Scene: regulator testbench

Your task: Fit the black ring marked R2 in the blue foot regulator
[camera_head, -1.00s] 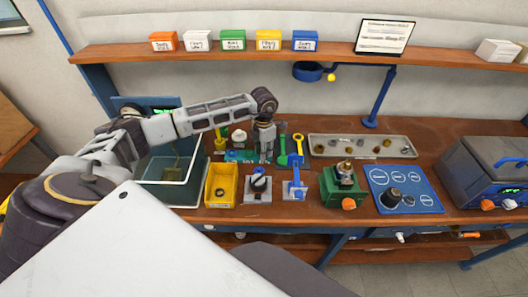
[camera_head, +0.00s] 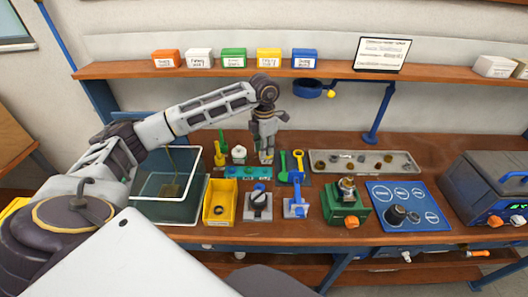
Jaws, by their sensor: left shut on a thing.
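My left gripper (camera_head: 266,158) points down above the back of the bench, at the right end of a teal rack (camera_head: 248,172). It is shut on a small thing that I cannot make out. No black ring marked R2 can be read. A black ring (camera_head: 217,211) lies in the yellow bin (camera_head: 220,219). A blue upright piece (camera_head: 297,208) stands on a pale base, right of a grey block with a dark round part (camera_head: 258,204). Which piece is the blue foot regulator is unclear. My right gripper is not in view.
A green-footed unit (camera_head: 346,212) and a blue mat (camera_head: 425,216) with black parts stand to the right. Behind them is a tray (camera_head: 403,171) of small parts. A dark green tub (camera_head: 165,210) is at left. Green and blue tools (camera_head: 284,168) stand near the gripper.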

